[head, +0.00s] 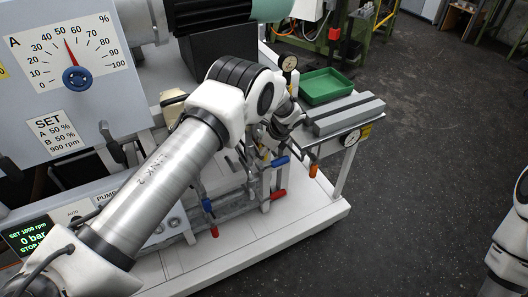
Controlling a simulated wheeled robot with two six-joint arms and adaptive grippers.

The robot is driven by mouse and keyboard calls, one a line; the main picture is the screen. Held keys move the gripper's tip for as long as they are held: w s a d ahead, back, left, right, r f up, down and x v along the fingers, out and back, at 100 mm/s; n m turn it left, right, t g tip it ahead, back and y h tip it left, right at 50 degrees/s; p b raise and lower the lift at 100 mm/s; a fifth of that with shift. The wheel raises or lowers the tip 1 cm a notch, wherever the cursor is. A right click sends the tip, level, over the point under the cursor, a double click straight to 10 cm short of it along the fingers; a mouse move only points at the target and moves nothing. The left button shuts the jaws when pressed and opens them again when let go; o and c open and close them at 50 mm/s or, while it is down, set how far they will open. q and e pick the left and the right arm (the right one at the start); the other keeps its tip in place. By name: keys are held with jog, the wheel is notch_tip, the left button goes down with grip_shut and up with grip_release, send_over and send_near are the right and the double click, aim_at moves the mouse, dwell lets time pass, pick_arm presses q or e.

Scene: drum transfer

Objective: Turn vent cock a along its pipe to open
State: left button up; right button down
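My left arm reaches from the lower left across the pipework. Its gripper (278,132) is over the back of the pipes, near the grey block's left end, seen from behind and small. I cannot tell whether its fingers are open or touch anything. Several small cocks with coloured handles sit on the pipes: a blue handle (280,161), a red handle (278,195), another blue handle (206,205), another red handle (214,231) and an orange handle (313,170). No label readable here shows which is vent cock a. My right gripper is out of the picture.
A green tray (325,86) and a long grey block (345,114) are beyond the gripper, with a gauge (289,63) next to the tray. A dial panel (75,50) stands at the left. The white base plate (300,230) is bare in front; dark floor lies right.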

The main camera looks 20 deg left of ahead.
pick_arm(q)
jog(key=v, duration=1.2)
jog(key=s+f+n+h, duration=0.4)
jog(key=s+f+n, duration=0.4)
jog(key=s+f, duration=1)
jog(key=s+a+f+n, duration=0.1)
jog(key=s+n, duration=1)
jog(key=s, duration=1.1)
jog(key=shift+s+f+h, duration=0.3)
jog(key=shift+s+f, duration=0.05)
jog(key=shift+f, duration=0.1)
